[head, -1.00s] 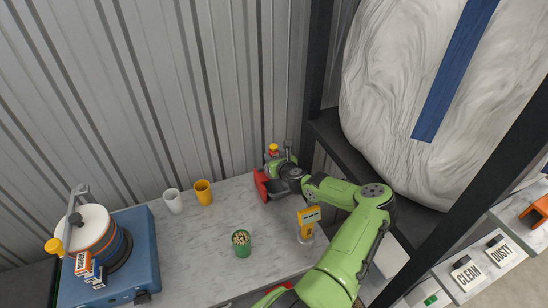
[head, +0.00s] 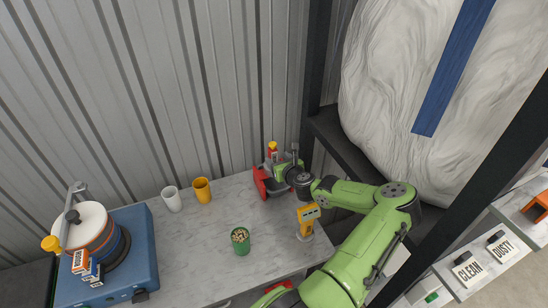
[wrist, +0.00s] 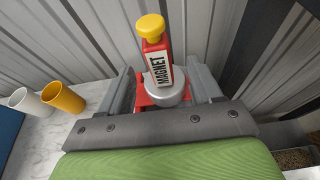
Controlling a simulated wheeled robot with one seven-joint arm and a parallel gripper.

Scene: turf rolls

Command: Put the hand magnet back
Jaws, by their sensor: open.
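The hand magnet (wrist: 157,62) is red with a yellow knob, a MAGNET label and a round grey base. In the wrist view it stands upright at the red holder (wrist: 143,96); its exact seating is partly hidden. In the head view the magnet (head: 272,150) shows above the red holder (head: 260,183) at the table's back right. My gripper (wrist: 164,80) is open, one finger on each side of the magnet's base with gaps showing. It also shows in the head view (head: 287,165), beside the magnet, holding nothing.
On the marble table (head: 195,240) are a white cup (head: 171,199), a yellow cup (head: 202,190), a green cup of pellets (head: 240,241) and a yellow meter (head: 308,218). A blue machine (head: 135,265) stands at left. A dark post rises behind the gripper. The table's middle is clear.

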